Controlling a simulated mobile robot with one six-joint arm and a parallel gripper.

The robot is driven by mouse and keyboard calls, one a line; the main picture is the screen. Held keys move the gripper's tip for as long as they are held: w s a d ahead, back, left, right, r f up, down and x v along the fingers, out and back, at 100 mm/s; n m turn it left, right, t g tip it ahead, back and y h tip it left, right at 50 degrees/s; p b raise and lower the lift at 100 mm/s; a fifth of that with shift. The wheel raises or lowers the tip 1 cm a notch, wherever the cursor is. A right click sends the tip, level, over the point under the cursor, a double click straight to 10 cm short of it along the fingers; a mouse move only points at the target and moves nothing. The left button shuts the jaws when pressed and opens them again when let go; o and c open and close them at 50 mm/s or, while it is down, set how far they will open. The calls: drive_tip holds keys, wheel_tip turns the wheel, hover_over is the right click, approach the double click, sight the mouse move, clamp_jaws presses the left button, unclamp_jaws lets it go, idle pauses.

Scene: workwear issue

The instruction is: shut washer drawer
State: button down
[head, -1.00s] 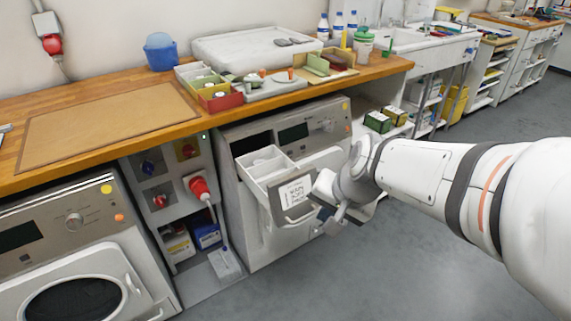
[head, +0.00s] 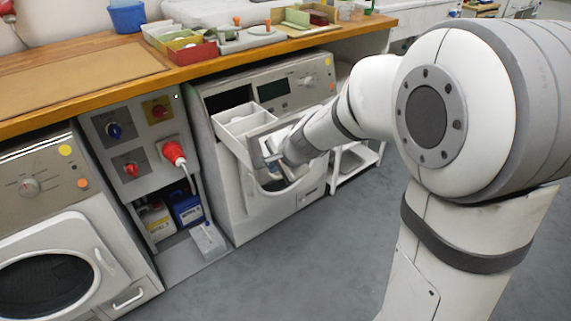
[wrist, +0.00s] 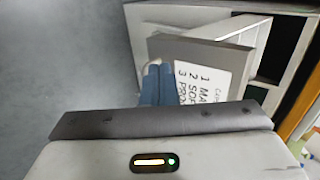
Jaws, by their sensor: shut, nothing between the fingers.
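The washer drawer (head: 240,127) is a white compartmented tray pulled out of the upper left of the right-hand washer (head: 308,84). Its grey front panel shows in the wrist view (wrist: 190,50) with a white printed label (wrist: 205,75). My gripper (head: 272,158) is in front of the drawer front, and my wrist hides part of the panel in the head view. In the wrist view its blue fingertips (wrist: 155,72) are together and empty, pointing at the panel beside the label. I cannot tell whether they touch it.
A wooden worktop (head: 190,68) runs above the washers, with small trays on it. A second washer (head: 60,230) stands at left. Between them is a panel with a red plug (head: 173,152) and its hanging cable. The grey floor (head: 300,255) in front is clear.

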drive_tip(key=w+a, duration=0.1)
drive_tip(key=w+f, duration=0.1)
drive_tip(key=w+a+f, duration=0.1)
drive_tip(key=w, duration=0.1)
drive_tip(key=shift+a+f, duration=0.1)
drive_tip(key=shift+a, duration=0.2)
